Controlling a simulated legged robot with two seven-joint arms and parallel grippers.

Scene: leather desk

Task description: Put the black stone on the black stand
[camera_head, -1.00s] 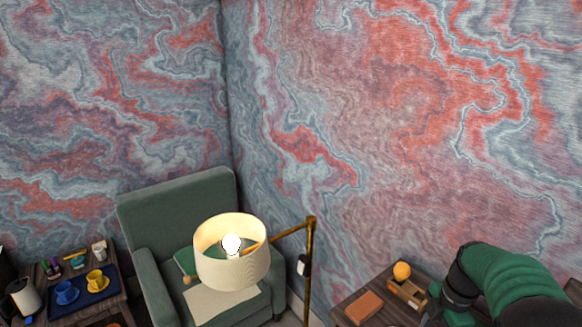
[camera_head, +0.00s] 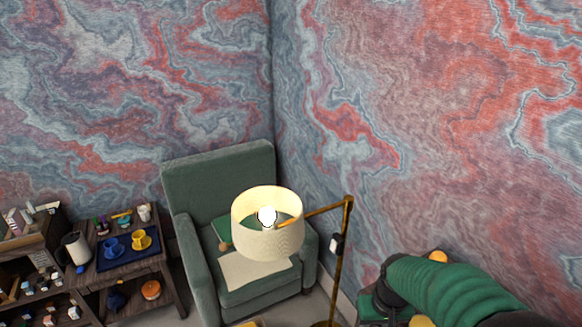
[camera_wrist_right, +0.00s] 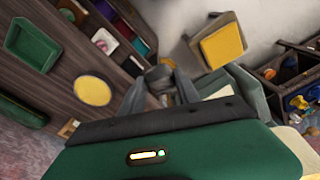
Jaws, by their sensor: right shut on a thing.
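My right gripper (camera_wrist_right: 160,92) shows in the right wrist view with its dark fingers closed around a dark grey lump (camera_wrist_right: 160,76). The lump fits the black stone, but it is blurred and partly covered by the fingers. In the head view my right arm comes in from the lower right, and its hand (camera_head: 372,305) is at the lower edge, with the fingertips not clear. I cannot pick out the black stand in either view. My left gripper is not in view.
A floor lamp (camera_head: 267,240) stands before a green armchair (camera_head: 215,180). A side table with a blue tray (camera_head: 113,258) and cups is at the left, beside a shelf (camera_head: 20,240) of small items. An orange ball (camera_head: 438,256) is behind my arm.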

